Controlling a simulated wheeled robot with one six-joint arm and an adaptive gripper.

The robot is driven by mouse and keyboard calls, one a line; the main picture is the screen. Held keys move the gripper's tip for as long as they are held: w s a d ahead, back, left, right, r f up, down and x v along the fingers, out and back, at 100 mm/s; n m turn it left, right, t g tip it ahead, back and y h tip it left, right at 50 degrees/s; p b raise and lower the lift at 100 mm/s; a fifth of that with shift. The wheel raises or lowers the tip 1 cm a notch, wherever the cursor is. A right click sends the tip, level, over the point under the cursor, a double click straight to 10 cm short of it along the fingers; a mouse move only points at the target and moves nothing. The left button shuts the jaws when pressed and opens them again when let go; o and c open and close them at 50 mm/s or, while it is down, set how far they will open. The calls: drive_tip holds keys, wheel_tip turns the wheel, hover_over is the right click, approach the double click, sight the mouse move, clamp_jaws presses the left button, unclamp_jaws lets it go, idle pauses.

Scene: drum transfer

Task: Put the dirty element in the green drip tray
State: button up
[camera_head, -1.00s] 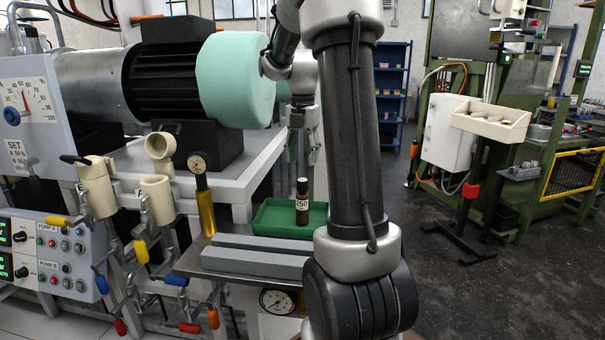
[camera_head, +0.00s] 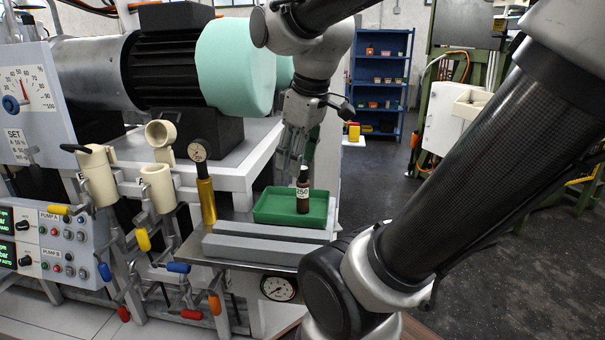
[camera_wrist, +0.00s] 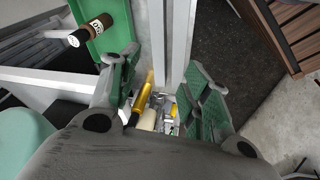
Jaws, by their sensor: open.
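A dark brown cylindrical element (camera_head: 303,196) with a white 250 label stands upright in the green drip tray (camera_head: 262,208). In the wrist view the element (camera_wrist: 94,28) is at the upper left, in the tray (camera_wrist: 117,37). My gripper (camera_head: 296,160) is open and hangs fingers-down close behind the element and the tray. In the wrist view, nothing is between the green finger pads of my gripper (camera_wrist: 163,92), and the element is outside them, beyond the left finger. Part of the fingers is hard to make out in the head view.
Grey bars (camera_head: 262,250) lie in front of the tray. A brass cylinder with a gauge (camera_head: 206,195) stands left of it. Cream cups (camera_head: 157,187) and colored valve handles are farther left. A large motor with a mint-green end (camera_head: 225,68) is above. Open floor lies behind, right.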

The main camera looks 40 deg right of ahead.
drive_tip(key=s+m, duration=0.1)
drive_tip(key=s+a+f+m, duration=0.1)
drive_tip(key=m, duration=0.1)
drive_tip(key=s+f+m+t, duration=0.1)
drive_tip(key=s, duration=0.1)
drive_tip(key=shift+a+f+m, duration=0.2)
drive_tip(key=shift+a+m, duration=0.2)
idle(0.9)
